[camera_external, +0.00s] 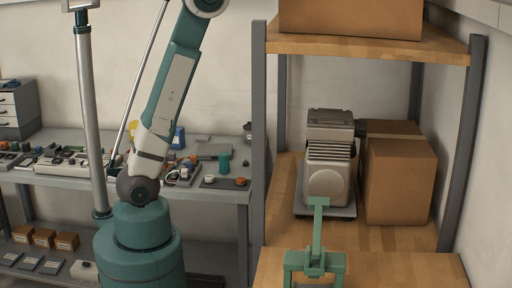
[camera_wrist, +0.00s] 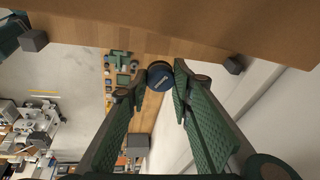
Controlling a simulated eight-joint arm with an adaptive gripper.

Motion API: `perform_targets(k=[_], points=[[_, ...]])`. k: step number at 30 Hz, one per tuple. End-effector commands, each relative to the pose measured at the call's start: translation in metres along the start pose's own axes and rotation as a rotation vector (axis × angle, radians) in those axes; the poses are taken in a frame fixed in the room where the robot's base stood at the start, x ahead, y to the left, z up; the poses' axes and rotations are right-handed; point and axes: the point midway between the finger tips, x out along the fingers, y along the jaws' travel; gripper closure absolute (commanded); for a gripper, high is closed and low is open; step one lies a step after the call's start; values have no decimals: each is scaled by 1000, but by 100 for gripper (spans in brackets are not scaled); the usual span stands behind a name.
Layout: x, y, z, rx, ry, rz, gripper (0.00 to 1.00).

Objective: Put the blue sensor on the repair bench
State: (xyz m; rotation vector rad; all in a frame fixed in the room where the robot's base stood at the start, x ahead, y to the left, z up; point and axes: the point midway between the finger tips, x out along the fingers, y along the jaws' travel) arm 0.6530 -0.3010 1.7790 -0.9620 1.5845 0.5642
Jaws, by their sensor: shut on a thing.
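The blue sensor (camera_wrist: 160,76) is a small round piece with a dark blue face in the wrist view. My gripper (camera_wrist: 159,78) is shut on it, with a green-padded finger on each side of the piece. In the external view my arm rises out of the top of the picture, so neither my gripper nor the sensor shows there. A long grey workbench (camera_external: 224,193) with many parts on it stands at the left of the external view. It looks like the repair bench, but no label shows.
A wooden shelf unit (camera_external: 285,241) at the right holds a grey compressor (camera_external: 327,175) and a cardboard box (camera_external: 399,172). A green fixture (camera_external: 317,258) stands at its front. Another box (camera_external: 350,17) sits on the top shelf. A brown surface (camera_wrist: 215,25) fills the wrist view's top.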

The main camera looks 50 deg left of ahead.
Motion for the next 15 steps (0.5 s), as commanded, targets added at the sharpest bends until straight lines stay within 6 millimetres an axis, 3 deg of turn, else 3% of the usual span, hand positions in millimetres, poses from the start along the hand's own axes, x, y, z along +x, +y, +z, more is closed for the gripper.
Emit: perform_targets(k=[8, 15], points=[[39, -25, -13, -77, -11, -20, 87], [96, -59, -32, -194, -28, -49, 87]])
